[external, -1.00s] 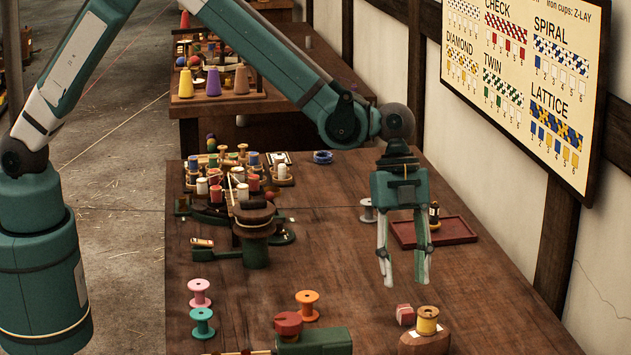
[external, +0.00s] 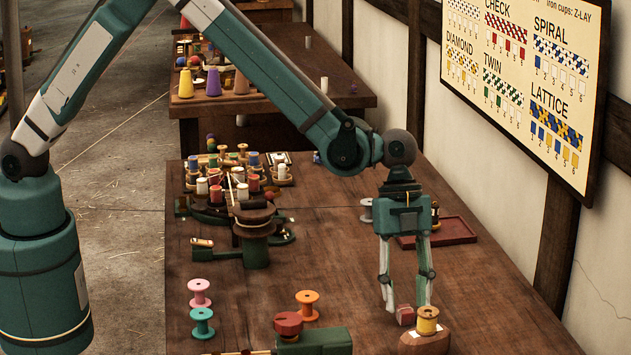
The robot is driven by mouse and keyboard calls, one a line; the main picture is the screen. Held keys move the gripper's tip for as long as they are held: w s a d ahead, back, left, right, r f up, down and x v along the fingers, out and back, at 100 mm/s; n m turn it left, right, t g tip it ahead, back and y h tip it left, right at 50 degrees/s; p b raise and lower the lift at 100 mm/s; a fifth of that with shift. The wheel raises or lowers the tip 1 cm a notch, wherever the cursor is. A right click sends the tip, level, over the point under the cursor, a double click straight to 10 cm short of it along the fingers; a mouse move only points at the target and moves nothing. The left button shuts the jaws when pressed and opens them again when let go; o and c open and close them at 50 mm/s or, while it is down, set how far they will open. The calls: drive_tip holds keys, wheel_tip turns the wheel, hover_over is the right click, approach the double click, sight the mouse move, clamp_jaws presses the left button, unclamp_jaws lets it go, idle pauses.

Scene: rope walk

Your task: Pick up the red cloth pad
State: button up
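The left fingertip is at the pad's left edge, and the right fingertip is close behind the yellow spool. A gap seems to show between the right finger and the pad. Whether either finger touches the pad cannot be told.
The yellow spool stands on a wooden block (external: 424,342). An orange spool (external: 307,305) and a green clamp with a red knob (external: 314,340) are to the left. A red tray (external: 455,231) lies behind my gripper. The table between the orange spool and the tray is mostly clear.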

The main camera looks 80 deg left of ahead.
drive_tip(key=shift+x, duration=0.95)
drive_tip(key=c, duration=0.8)
